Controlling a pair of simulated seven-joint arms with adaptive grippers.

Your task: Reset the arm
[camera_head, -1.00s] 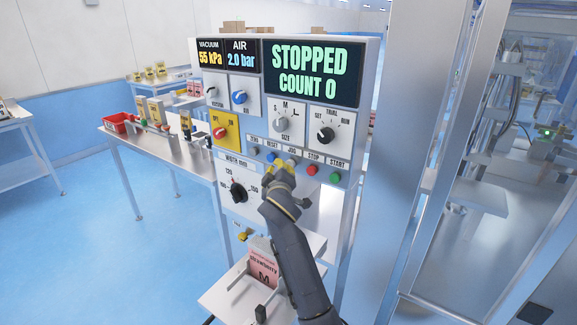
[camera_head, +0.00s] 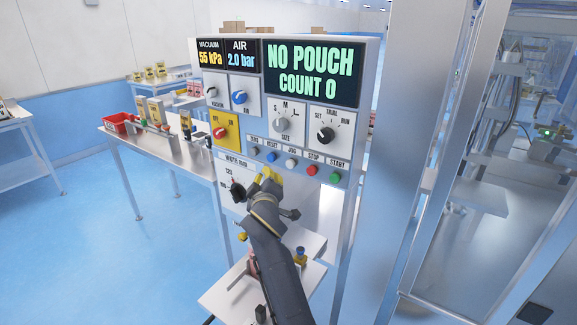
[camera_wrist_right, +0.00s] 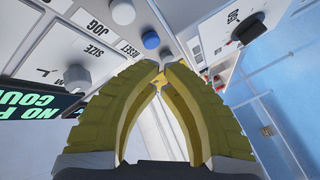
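My right gripper (camera_head: 265,180) is in front of the control panel (camera_head: 352,130), below the button row and beside the black width knob (camera_head: 238,192). Its yellow fingers curve together at the tips with nothing held; the tips also show in the wrist view (camera_wrist_right: 161,78). The blue RESET button (camera_head: 272,157) is uncovered, above the fingertips, and shows in the wrist view (camera_wrist_right: 151,40). The display (camera_head: 313,72) reads NO POUCH, COUNT 0. My left gripper is not in view.
White JOG (camera_head: 291,164), red STOP (camera_head: 311,170) and green START (camera_head: 335,178) buttons sit in the row. Below is a pouch shelf (camera_head: 222,299), partly hidden by my arm. A metal frame post (camera_head: 405,130) stands to the right. A side table (camera_head: 175,150) is behind left.

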